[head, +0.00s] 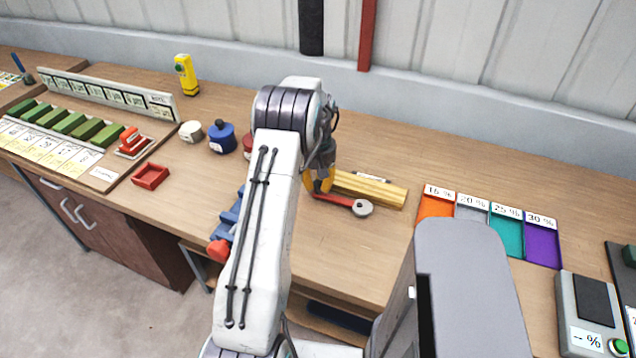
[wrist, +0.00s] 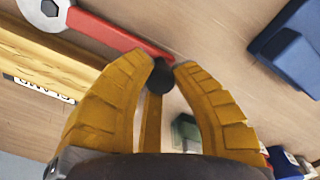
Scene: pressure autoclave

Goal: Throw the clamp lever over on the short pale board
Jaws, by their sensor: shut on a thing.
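The clamp lever (head: 334,199) is a red bar with a round grey hub (head: 362,208) at its right end, lying along the front side of the short pale board (head: 372,189). In the wrist view the red lever (wrist: 112,30) runs from the grey hub (wrist: 48,10) with a dark hex nut to a dark knob (wrist: 159,78). My gripper (head: 319,187) is at the lever's left end. Its yellow fingers (wrist: 160,66) are closed around the knob. A small label (wrist: 40,88) on the board is partly legible. My arm hides part of the bench to the left.
Blue blocks (head: 230,215) and a red knob (head: 219,251) stand left of my arm. A blue jar (head: 222,138) and a red tray (head: 150,176) are farther left. Coloured percentage trays (head: 507,235) lie right. The bench in front of the lever is clear.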

